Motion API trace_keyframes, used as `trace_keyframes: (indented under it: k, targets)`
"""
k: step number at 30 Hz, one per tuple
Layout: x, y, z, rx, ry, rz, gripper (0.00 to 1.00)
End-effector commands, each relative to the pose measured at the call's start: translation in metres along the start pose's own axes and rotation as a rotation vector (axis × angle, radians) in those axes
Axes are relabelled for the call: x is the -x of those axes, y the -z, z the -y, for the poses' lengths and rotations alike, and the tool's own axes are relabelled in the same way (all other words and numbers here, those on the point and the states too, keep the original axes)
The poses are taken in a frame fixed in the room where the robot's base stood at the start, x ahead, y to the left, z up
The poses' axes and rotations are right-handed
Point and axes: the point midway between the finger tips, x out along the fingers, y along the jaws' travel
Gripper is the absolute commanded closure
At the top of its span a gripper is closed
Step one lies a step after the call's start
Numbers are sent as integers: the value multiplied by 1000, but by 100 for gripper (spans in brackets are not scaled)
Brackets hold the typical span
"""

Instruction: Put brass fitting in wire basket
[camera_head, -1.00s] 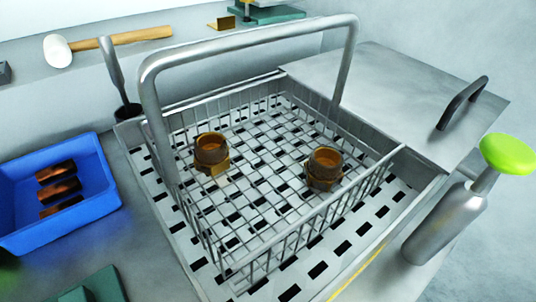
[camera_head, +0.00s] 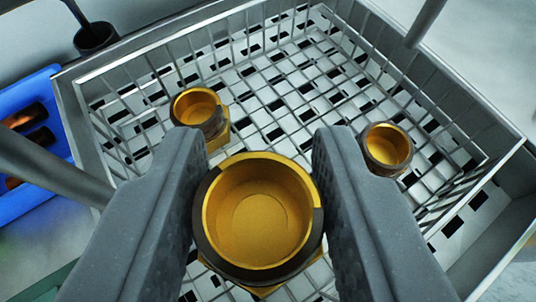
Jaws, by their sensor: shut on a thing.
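My gripper (camera_head: 259,205) is shut on a brass fitting (camera_head: 262,222), a round gold cup-shaped piece with a dark rim, seen from above between the two grey fingers. The fitting is over the inside of the wire basket (camera_head: 330,92); how far it is above the basket floor I cannot tell. A second brass fitting (camera_head: 199,108) stands in the basket to the left of the held one. My fingers hide the near part of the basket.
The basket's tall handle (camera_head: 50,168) crosses the left side, and its other leg (camera_head: 425,22) shows at top right. A blue bin (camera_head: 45,185) with dark copper-coloured pieces is at the left edge. A dark cup (camera_head: 96,38) stands beyond the basket's back left corner.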

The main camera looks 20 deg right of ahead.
Motion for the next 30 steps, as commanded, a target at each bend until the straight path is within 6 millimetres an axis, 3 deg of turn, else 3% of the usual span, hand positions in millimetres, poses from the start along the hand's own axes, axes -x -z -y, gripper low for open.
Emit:
trace_keyframes:
  k: [2,9,30]
  targets:
    - [-6,2,-1,0,0,-1,94]
    - [-19,-29,-1,0,-1,4,94]
    - [-26,-40,-1,-1,-2,0,94]
